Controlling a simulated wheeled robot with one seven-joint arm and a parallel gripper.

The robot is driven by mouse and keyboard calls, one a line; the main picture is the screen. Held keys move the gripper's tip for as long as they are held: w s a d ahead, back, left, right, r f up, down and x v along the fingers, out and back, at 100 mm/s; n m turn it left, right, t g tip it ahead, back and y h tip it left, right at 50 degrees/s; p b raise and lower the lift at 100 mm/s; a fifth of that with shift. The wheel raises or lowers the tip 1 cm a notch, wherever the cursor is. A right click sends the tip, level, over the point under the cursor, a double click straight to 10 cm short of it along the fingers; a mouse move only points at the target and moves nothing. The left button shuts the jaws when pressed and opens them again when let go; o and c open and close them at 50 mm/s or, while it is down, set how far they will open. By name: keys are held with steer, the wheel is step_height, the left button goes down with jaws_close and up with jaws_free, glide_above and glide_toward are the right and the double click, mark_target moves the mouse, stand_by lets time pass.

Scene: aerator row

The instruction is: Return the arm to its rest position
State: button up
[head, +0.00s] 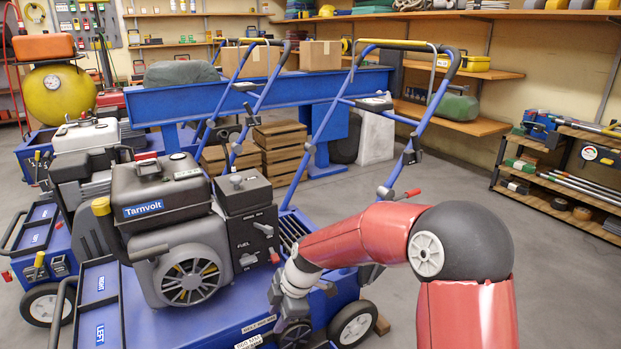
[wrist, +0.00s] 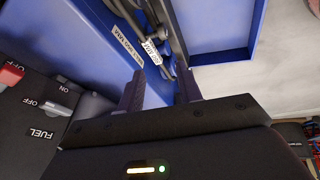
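My red arm comes up from the bottom right of the head view, bends at a dark elbow and reaches left to the front of the blue aerator (head: 215,318). Its grey wrist end is low beside the engine, and the fingertips cannot be made out there. In the wrist view my gripper (wrist: 160,90) has its two dark fingers spread apart, with no object seen held between them. Beyond them are a blue panel (wrist: 85,38) with small white labels and some dark rods or hoses. The fuel control box (wrist: 38,115) is close at the left; it also shows in the head view (head: 250,225).
The Tarnvolt engine (head: 165,225) stands left of my wrist. The aerator's blue handle (head: 335,105) rises behind my forearm. A wheel (head: 353,325) is below the forearm. Open grey floor (head: 560,285) lies right of my arm, before a low shelf rack (head: 570,190).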

steer(key=s+d+r+m+t+h, duration=0.2)
steer(key=s+d+r+m, duration=0.35)
steer(key=d+r, duration=0.35)
steer(key=s+d+r+m+t+h, duration=0.15)
steer(key=s+d+r+m, duration=0.25)
steer(key=s+d+m, duration=0.4)
steer(key=s+d+r+m+t+h, duration=0.1)
steer(key=s+d+r+m+t, duration=0.1)
steer(key=s+d+r+m, duration=0.6)
step_height(320, 180, up, 9)
steer(key=s+a+p, duration=0.1)
steer(key=s+p, duration=0.1)
steer(key=p, duration=1)
steer(key=shift+s+a+f+m, duration=0.15)
steer(key=shift+s+m, duration=0.15)
steer(key=shift+m, duration=0.05)
